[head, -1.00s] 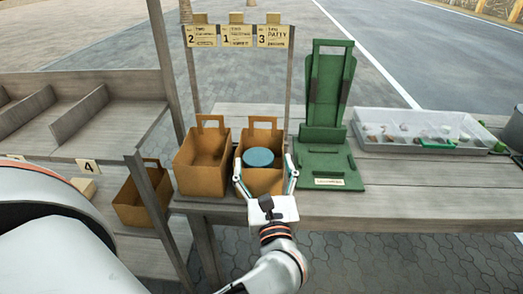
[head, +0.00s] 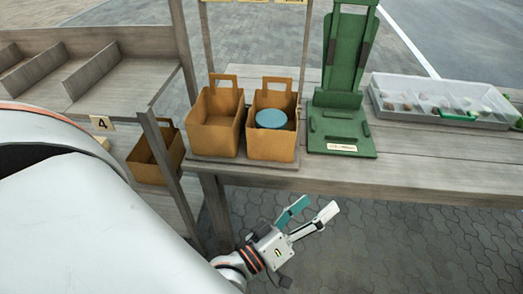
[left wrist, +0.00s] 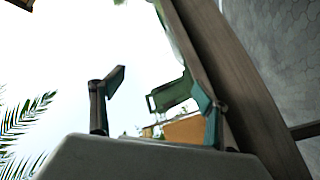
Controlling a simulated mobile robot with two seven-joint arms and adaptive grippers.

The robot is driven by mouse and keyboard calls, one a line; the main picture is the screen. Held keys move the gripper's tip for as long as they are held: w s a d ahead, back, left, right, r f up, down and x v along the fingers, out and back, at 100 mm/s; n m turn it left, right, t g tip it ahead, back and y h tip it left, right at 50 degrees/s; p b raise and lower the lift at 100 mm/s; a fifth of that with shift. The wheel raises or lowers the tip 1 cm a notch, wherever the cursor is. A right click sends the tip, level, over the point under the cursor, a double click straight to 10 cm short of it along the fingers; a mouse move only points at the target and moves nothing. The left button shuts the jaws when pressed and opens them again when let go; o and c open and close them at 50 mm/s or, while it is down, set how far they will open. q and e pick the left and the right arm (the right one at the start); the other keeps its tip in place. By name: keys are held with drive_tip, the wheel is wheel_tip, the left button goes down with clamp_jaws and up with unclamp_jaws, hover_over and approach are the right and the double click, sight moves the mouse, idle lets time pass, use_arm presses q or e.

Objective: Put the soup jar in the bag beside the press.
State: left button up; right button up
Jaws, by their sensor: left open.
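The soup jar, seen as a round blue lid (head: 271,118), sits inside the brown bag (head: 272,146) directly left of the green press (head: 340,115). Its lower part is hidden by the bag's walls. My left gripper (head: 318,206) is open and empty, in front of and below the table's front edge, apart from the bag. In the left wrist view its two fingers (left wrist: 158,88) stand spread, with the green press (left wrist: 172,94) and an orange-brown bag (left wrist: 185,130) beyond, tilted. My right gripper is not in view.
A second, empty-looking bag (head: 216,122) stands left of the jar's bag. Another bag (head: 150,165) is on the lower shelf by the number 4 sign (head: 101,123). A clear divided box (head: 440,103) lies right of the press. The table's front right is clear.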

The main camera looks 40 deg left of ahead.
use_arm(q)
drive_tip(key=s+a+f+m+g+y, duration=0.1)
drive_tip(key=s+a+f+m+g, duration=0.1)
drive_tip(key=f, duration=0.5)
drive_tip(key=s+a+f+m+g, duration=0.2)
drive_tip(key=s+f+m+g, duration=0.1)
drive_tip(key=s+f+m, duration=0.2)
drive_tip(key=s+a+f+m+g+y, duration=0.1)
drive_tip(key=s+a+f+m+g, duration=0.2)
drive_tip(key=f, duration=0.7)
drive_tip(key=shift+s+m+y, duration=0.3)
drive_tip(key=shift+s+m, duration=0.3)
drive_tip(key=shift+s, duration=0.05)
drive_tip(key=shift+d, duration=0.1)
drive_tip(key=r+p, duration=0.2)
drive_tip(key=p, duration=0.1)
drive_tip(key=d+r+p, duration=0.1)
drive_tip(key=r+p, duration=0.2)
drive_tip(key=shift+s+d+p, duration=0.15)
drive_tip(key=shift+d+p, duration=0.05)
drive_tip(key=shift+p, duration=0.1)
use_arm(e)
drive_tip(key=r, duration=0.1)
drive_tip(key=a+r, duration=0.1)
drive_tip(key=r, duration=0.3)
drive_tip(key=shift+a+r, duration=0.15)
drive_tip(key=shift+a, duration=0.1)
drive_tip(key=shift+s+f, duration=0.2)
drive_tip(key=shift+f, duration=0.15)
